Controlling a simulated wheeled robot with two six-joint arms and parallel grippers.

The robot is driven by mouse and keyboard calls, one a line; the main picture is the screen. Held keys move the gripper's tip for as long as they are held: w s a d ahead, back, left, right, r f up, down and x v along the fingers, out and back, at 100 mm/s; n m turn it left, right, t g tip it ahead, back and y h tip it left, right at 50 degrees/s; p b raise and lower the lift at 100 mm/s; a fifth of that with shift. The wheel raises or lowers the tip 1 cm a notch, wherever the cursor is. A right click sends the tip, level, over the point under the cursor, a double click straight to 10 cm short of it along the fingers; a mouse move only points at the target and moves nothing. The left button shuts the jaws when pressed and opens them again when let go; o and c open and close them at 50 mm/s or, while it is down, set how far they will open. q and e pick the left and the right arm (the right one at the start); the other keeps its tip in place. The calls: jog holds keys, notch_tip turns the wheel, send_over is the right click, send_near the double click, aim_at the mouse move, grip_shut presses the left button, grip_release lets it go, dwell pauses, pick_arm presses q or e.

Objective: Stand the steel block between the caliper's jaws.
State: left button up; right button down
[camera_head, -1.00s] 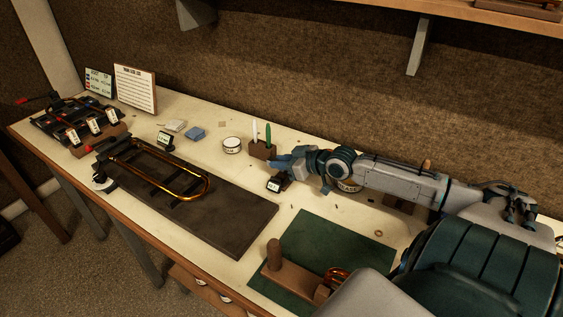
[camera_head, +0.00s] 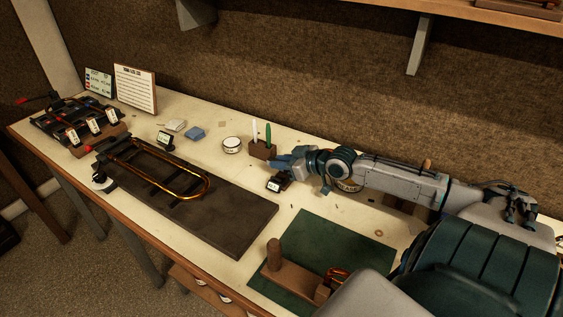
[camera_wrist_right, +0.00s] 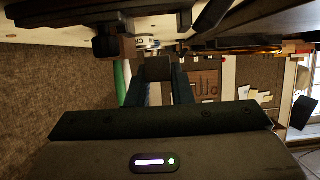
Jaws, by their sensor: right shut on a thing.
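My right gripper (camera_head: 277,163) is over the bench, beside the wooden pen holder. In the right wrist view, my right gripper (camera_wrist_right: 158,88) is shut on a small grey block (camera_wrist_right: 158,68), which I take as the steel block. The block sits between the fingertips. In the head view the fingers and arm hide it. A black piece with a white face (camera_head: 274,184) stands on the bench just in front of the gripper. I cannot tell whether it belongs to the caliper, and I cannot make out the caliper's jaws. My left gripper is not in view.
The wooden pen holder (camera_head: 262,150) holds a white and a green pen. A dark mat (camera_head: 235,220) bears a brass slide (camera_head: 205,186). A green mat (camera_head: 350,240) lies in front of my right arm.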

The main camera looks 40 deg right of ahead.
jog(key=shift+f+b, duration=1.3)
jog(key=shift+f, duration=0.1)
jog(key=shift+r, duration=0.1)
jog(key=shift+r+p, duration=0.95)
jog(key=shift+f, duration=0.15)
dwell(0.4)
jog(key=shift+f+b, duration=1)
jog(key=shift+b, duration=0.2)
jog(key=shift+r, duration=0.15)
jog(key=shift+r, duration=0.1)
